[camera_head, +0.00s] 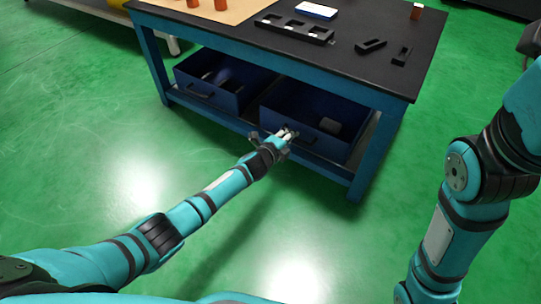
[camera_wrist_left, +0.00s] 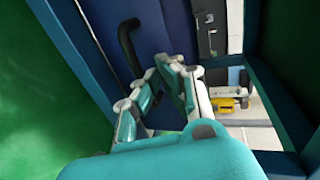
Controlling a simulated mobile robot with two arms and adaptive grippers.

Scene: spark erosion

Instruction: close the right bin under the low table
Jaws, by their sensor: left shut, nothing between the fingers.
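The low table (camera_head: 345,74) has a black top and a blue frame with two blue bins under it. The right bin (camera_head: 332,149) shows its inside from above, with a dark object at its front right. My left gripper (camera_head: 289,133) is at this bin's front wall, by the handle. In the left wrist view its fingers (camera_wrist_left: 172,78) are shut and empty before the blue front panel (camera_wrist_left: 165,28), with the black handle (camera_wrist_left: 128,45) to their left. I cannot tell whether the fingers touch the panel. My right gripper is out of view.
The left bin (camera_head: 212,98) also shows its inside, with items in it. The table's lower rail (camera_head: 225,121) and front right leg (camera_head: 363,165) frame the bins. Green floor (camera_head: 330,235) in front is clear. A black tray (camera_head: 294,28) and small parts lie on the table.

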